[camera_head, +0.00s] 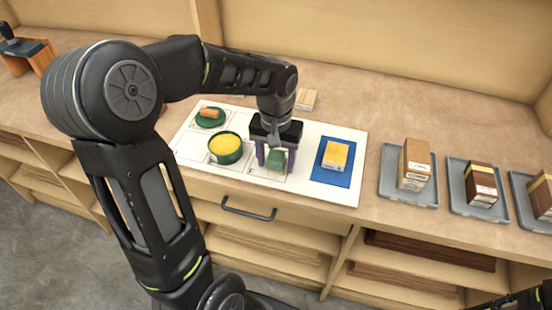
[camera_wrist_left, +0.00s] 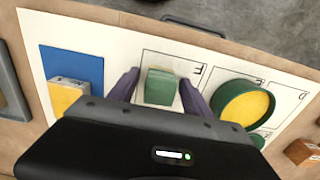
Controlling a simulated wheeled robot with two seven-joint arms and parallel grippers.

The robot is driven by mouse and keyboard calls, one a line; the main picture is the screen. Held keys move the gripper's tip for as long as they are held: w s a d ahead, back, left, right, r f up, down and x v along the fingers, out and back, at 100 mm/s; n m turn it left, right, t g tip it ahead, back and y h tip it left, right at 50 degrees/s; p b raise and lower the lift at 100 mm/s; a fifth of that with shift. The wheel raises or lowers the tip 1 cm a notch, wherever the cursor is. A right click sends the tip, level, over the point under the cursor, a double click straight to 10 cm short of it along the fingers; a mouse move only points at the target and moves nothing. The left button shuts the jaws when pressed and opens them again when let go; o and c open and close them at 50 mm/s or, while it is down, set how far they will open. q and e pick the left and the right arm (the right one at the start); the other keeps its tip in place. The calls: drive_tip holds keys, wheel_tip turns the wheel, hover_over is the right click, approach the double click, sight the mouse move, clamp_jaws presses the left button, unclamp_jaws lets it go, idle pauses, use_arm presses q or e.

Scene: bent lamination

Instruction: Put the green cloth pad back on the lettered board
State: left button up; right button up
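The green cloth pad (camera_head: 277,160) is a small pale-green block. It stands in a lettered square of the white board (camera_head: 335,197), between the purple fingers of my left gripper (camera_head: 275,163). In the left wrist view the pad (camera_wrist_left: 160,87) sits in the square marked F. My left gripper (camera_wrist_left: 160,92) has its fingers apart on either side of it. A gap shows at the left finger, and the right finger is very close to the pad. Only a dark part of my right arm shows at the lower right corner of the head view; its fingers are not seen.
On the board are a green tin with yellow inside (camera_head: 225,147), a green disc with an orange-brown piece (camera_head: 210,117) and a blue mat (camera_head: 331,177) bearing a yellow-topped block (camera_head: 335,154). Grey trays with wooden blocks (camera_head: 413,164) stand to the right. A small block (camera_head: 306,99) lies behind.

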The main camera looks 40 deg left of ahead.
sight(276, 157)
use_arm(q)
wheel_tip(276, 157, up, 12)
drive_tip(key=shift+r, duration=0.2)
idle(0.5)
drive_tip(key=shift+f, duration=0.1)
idle(0.5)
